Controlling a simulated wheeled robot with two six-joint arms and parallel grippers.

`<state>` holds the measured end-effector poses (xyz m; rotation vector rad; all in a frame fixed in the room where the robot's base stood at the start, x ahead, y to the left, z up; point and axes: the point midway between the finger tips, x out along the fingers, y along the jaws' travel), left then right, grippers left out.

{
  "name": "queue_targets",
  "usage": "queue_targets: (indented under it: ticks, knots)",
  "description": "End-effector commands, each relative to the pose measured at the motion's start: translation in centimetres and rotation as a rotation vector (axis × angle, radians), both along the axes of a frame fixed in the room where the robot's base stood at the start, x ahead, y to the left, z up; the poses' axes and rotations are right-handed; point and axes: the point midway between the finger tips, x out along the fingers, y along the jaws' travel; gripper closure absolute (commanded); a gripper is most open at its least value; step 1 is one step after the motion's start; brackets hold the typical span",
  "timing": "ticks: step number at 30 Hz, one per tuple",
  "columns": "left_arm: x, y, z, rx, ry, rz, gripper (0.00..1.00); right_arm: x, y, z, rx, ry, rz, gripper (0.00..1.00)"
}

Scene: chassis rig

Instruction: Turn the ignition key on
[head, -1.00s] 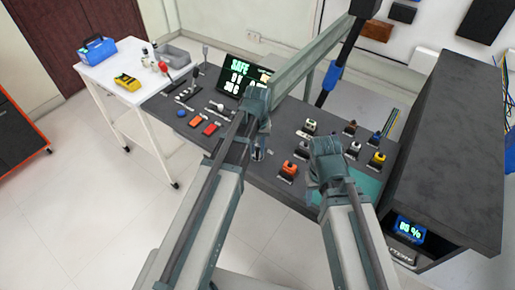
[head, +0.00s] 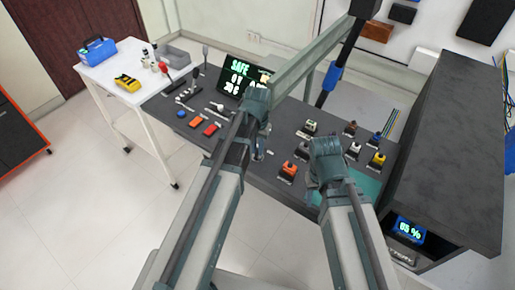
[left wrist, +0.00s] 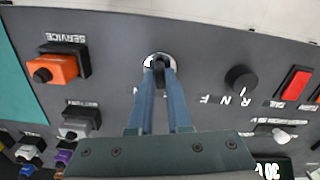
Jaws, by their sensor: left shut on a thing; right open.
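In the left wrist view, the round silver ignition switch (left wrist: 151,62) is set in the dark console panel. My left gripper (left wrist: 159,72) is shut on the small dark key at its centre; the fingertips cover most of the key, and its angle is hard to read. In the head view, my left gripper (head: 260,152) is low over the console's front part, and my arm hides the key. My right gripper (head: 327,180) hangs over the console's right part, largely hidden by its own wrist; it is open and touches nothing that I can see.
Near the key are an orange SERVICE connector (left wrist: 55,69), a black knob (left wrist: 241,79) and a red switch (left wrist: 293,82). A display (head: 242,80) reading SAFE stands at the console's back. A white cart (head: 118,75) stands left, a dark cabinet (head: 450,130) right.

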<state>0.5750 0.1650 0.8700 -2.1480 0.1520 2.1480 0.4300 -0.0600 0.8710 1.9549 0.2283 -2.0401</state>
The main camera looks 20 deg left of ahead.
Motion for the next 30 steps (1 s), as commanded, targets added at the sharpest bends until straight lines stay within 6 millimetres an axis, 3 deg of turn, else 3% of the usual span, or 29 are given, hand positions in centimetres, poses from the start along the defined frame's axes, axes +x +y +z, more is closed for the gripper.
queue_targets:
  ticks: [18, 30]
  knots:
    - [-0.01, 0.02, -0.01, 0.0, 0.0, -0.539, 1.0, 0.0, 0.0, -0.01, 0.0, 0.0, 0.0, 0.5]
    - [-0.01, 0.02, -0.01, 0.0, 0.0, -0.715, 1.0, 0.0, 0.0, -0.01, 0.0, 0.0, 0.0, 0.5]
